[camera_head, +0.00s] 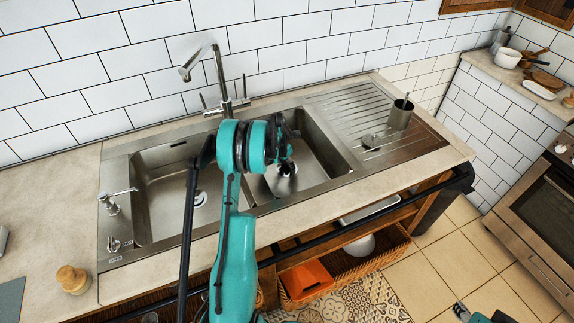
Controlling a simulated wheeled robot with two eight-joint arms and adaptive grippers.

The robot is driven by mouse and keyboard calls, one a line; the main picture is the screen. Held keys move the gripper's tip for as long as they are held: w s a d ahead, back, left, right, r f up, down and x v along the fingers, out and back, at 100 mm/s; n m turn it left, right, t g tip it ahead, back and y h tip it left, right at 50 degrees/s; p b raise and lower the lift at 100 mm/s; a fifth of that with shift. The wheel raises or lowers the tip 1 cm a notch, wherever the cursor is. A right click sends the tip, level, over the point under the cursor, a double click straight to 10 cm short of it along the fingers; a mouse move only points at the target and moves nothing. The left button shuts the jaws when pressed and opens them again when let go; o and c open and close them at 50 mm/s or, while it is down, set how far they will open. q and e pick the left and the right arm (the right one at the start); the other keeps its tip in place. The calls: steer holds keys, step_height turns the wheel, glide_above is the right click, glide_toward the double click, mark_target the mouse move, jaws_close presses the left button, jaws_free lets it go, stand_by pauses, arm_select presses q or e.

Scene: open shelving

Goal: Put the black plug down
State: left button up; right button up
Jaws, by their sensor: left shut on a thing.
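My left gripper (287,160) reaches over the right-hand basin of the steel sink (322,154), with its fingers pointing down into it. It is shut on the black plug, a small dark thing at the fingertips. My teal wrist and the dark fingers hide most of the plug, so its outline is hard to make out. A pale metal drain shows close to the fingertips in the picture. I cannot tell whether the plug touches the basin floor.
The left-hand basin (160,190) is empty, with a drain. A tall faucet (222,75) stands behind the sink. A metal cup (401,114) and a small metal strainer-like thing (370,141) are on the ridged drainboard (345,105). A soap dispenser (112,204) stands at the left.

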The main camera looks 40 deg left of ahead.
arm_select(q)
steer(key=o, duration=0.9)
steer(key=shift+s+f, duration=0.1)
steer(key=shift+o, duration=0.7)
steer(key=shift+f, duration=0.1)
steer(key=shift+r, duration=0.2)
